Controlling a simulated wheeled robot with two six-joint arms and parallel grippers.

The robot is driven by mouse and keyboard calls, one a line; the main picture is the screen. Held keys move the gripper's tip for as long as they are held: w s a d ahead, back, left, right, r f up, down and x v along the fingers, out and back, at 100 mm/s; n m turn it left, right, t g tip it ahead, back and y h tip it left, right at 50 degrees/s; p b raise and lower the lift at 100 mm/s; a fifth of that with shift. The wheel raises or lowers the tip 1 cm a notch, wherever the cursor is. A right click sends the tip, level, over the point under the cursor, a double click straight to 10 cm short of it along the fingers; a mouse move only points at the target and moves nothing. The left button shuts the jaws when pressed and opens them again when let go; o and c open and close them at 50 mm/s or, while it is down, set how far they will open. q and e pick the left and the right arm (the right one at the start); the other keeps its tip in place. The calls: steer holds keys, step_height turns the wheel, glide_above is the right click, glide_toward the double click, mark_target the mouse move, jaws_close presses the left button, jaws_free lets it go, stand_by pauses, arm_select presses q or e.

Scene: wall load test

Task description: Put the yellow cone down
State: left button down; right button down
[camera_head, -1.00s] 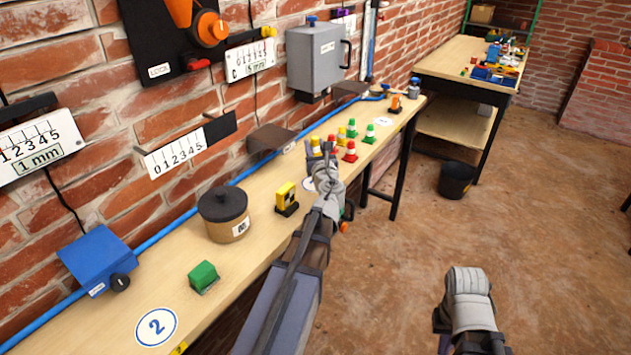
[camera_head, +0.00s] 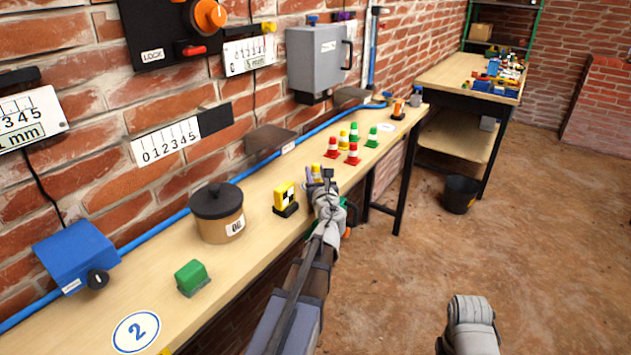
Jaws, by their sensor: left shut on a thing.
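My left gripper (camera_head: 321,180) is shut on a yellow cone (camera_head: 316,169) at the front edge of the long wooden bench. Only the upper part of this cone shows; the gripper hides the rest, and I cannot tell whether its base touches the bench top. Another yellow cone (camera_head: 344,138) stands upright behind it. Red-and-white cones (camera_head: 332,148) and green-and-white cones (camera_head: 372,138) stand around that one. At the lower right my right arm shows, with its gripper out of the picture.
The bench (camera_head: 262,205) runs along the brick wall. It holds a yellow-and-black marked block (camera_head: 284,195), a lidded pot (camera_head: 220,221), a green block (camera_head: 191,275) and an orange item (camera_head: 398,109). Wall shelves and a grey box (camera_head: 313,60) overhang the back. A bucket (camera_head: 458,193) stands on the floor.

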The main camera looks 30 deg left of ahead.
arm_select(q)
steer(key=shift+f, duration=0.2)
arm_select(e)
steer(key=shift+f, duration=0.2)
arm_select(q)
steer(key=c, duration=1)
jaws_free()
steer(key=shift+f, duration=0.1)
steer(key=o, duration=0.5)
steer(key=shift+r, duration=0.2)
arm_select(e)
steer(key=shift+r, duration=0.1)
